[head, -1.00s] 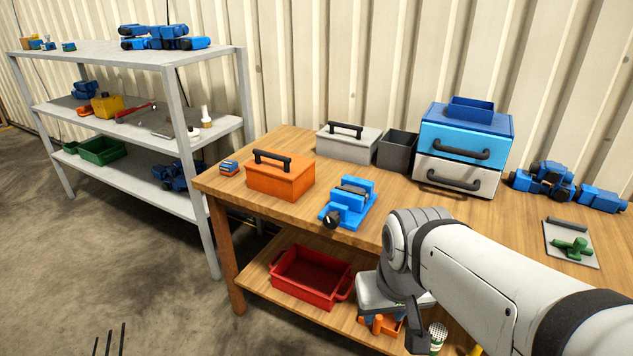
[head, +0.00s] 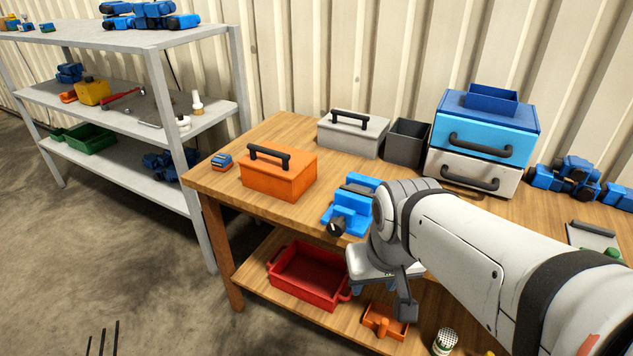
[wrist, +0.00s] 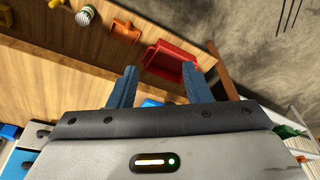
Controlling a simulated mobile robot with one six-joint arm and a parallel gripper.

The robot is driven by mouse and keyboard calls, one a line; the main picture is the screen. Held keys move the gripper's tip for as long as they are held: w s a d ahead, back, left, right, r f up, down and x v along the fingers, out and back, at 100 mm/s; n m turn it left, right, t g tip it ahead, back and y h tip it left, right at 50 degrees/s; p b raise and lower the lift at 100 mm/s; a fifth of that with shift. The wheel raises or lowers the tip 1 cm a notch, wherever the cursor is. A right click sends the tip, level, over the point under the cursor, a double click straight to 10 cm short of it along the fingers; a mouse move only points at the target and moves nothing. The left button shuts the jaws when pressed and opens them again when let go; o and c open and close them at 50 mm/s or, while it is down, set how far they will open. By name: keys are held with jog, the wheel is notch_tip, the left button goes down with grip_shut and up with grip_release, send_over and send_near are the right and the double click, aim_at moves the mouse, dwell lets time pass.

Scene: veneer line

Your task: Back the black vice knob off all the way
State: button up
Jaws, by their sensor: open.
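The blue vice (head: 352,208) stands near the front edge of the workbench, left of my arm in the head view. Its black knob (head: 337,226) faces the front edge. My arm covers the right part of the vice. In the wrist view a small blue patch (wrist: 152,103) shows between the finger bases; I cannot tell for sure that it is the vice. My gripper (wrist: 160,78) is open and empty, with two blue fingers apart. In the head view the gripper is mostly hidden by my wrist, in front of the bench edge.
An orange toolbox (head: 279,178) stands left of the vice, a grey toolbox (head: 350,140) behind. A red tray (head: 308,273) and an orange bin (head: 384,321) lie on the lower shelf. Drawer boxes (head: 483,135) stand at the back. A grey shelf rack (head: 205,118) is at left.

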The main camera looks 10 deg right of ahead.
jog(key=o, duration=0.4)
jog(key=w+a+f+m+t+y+b, duration=0.1)
jog(key=w+a+m+b, duration=0.1)
jog(key=w+b, duration=0.1)
jog(key=w+a+f+m+t+b, duration=0.2)
jog(key=w+a+b, duration=0.1)
jog(key=w, duration=0.1)
jog(key=w+a+f+m+t+y+b, duration=0.1)
jog(key=w+a+m+t+b, duration=0.1)
jog(key=w+b, duration=0.1)
jog(key=shift+w+a+f+m+y+b, duration=0.25)
jog(key=shift+w+f+m+y+b, duration=0.1)
jog(key=shift+w+m, duration=0.1)
jog(key=w+a+m+t+b, duration=0.3)
jog(key=w+m+t+b, duration=0.3)
jog(key=w+m+b, duration=0.3)
jog(key=m+h+b, duration=1.3)
jog(key=m+b, duration=0.4)
jog(key=m, duration=1.3)
send_near(334, 230)
jog(key=x, duration=0.4)
jog(key=shift+t, duration=0.5)
jog(key=x, duration=0.6)
jog(key=shift+w+d+f+b, duration=0.2)
jog(key=shift+d+f+b, duration=0.05)
jog(key=shift+d+b, duration=0.05)
jog(key=c, duration=1)
